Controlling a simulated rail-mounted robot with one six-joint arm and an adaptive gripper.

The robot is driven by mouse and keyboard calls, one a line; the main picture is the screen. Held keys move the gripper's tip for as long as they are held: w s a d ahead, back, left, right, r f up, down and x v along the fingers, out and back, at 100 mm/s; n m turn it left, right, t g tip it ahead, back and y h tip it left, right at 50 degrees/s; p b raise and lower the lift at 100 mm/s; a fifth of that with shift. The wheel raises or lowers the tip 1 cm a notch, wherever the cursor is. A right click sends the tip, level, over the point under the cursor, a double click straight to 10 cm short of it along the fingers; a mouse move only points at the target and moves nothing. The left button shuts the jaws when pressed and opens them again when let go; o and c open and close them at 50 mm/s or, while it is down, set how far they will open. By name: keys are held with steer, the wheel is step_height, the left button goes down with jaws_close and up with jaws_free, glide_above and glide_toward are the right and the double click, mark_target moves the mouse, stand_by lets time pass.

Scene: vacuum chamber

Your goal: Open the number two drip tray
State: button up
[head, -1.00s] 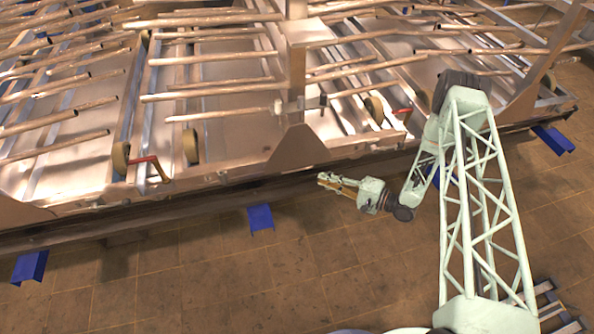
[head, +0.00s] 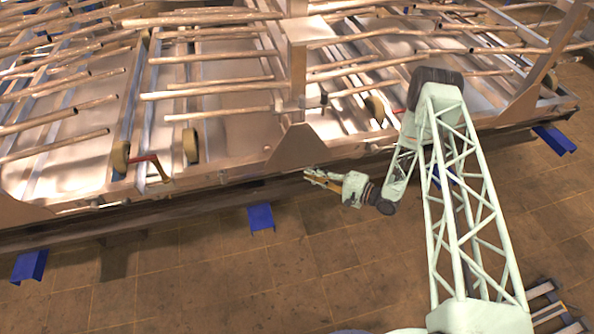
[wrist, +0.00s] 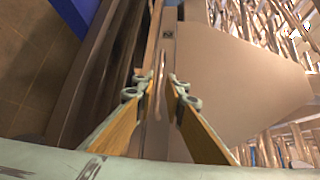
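My gripper (head: 308,177) is in front of the copper-coloured frame's front edge, just below a triangular plate (head: 298,150). In the wrist view my gripper (wrist: 158,82) has its two fingers apart, with a gap between the tips. A thin pale bar, perhaps a handle (wrist: 162,60), lies in line with that gap along the metal edge. Whether the fingers straddle it or are short of it I cannot tell. A small dark mark (wrist: 168,34) sits beyond the bar. I cannot read a tray number in either view. Wide trays (head: 235,115) lie under rows of rods.
A red lever (head: 150,160) and round tan wheels (head: 191,145) stand along the frame's front. Blue supports (head: 261,218) stand on the floor below. The tiled floor (head: 200,285) in front is clear. A large flat plate (wrist: 235,85) is close to the right finger in the wrist view.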

mark_target(297, 170)
steer(key=shift+b+x, duration=0.3)
steer(key=shift+x, duration=3.2)
jaws_close()
steer(key=s+d, duration=0.3)
steer(key=s, duration=0.8)
steer(key=s+d+p, duration=0.1)
steer(key=s+d, duration=0.2)
steer(key=s, duration=0.7)
steer(key=s+d+p, duration=0.1)
steer(key=s+d, duration=0.3)
steer(key=s, duration=0.7)
steer(key=shift+s, duration=0.3)
jaws_free()
